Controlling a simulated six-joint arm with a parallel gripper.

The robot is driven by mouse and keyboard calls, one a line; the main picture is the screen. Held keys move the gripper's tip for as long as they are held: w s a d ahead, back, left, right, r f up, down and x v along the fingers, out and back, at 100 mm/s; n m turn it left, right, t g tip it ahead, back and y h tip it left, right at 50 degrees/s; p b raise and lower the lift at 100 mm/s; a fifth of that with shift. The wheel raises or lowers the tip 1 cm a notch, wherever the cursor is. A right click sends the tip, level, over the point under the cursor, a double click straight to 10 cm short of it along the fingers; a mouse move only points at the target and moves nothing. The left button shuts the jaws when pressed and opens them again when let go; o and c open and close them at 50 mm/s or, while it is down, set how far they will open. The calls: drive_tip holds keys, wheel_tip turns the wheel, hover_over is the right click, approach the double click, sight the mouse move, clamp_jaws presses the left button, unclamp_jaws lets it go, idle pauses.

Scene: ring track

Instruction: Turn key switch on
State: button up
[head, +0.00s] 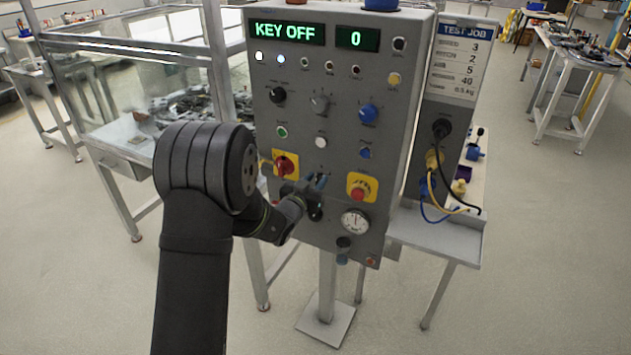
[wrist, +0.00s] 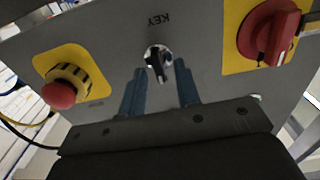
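I cannot tell whether the tips touch the panel. In the head view my gripper (head: 317,182) is at the lower middle of the grey panel (head: 335,125) and hides the key switch. The green display (head: 286,34) reads KEY OFF.
A red rotary switch on yellow (head: 286,164) is left of my gripper, and a red emergency button on yellow (head: 359,192) is to the right. A gauge (head: 355,221) sits below right. Knobs and buttons fill the panel above. A side table (head: 440,238) with cables stands right.

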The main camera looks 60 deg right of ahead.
drive_tip(key=shift+d, duration=0.15)
drive_tip(key=shift+c, duration=0.4)
clamp_jaws()
drive_tip(key=shift+m, duration=0.3)
drive_tip(key=m, duration=0.5)
drive_tip(key=shift+s, duration=0.2)
drive_tip(key=m, duration=0.6)
drive_tip(key=shift+s+f, duration=0.15)
drive_tip(key=shift+f, duration=0.05)
drive_tip(key=shift+m, duration=0.3)
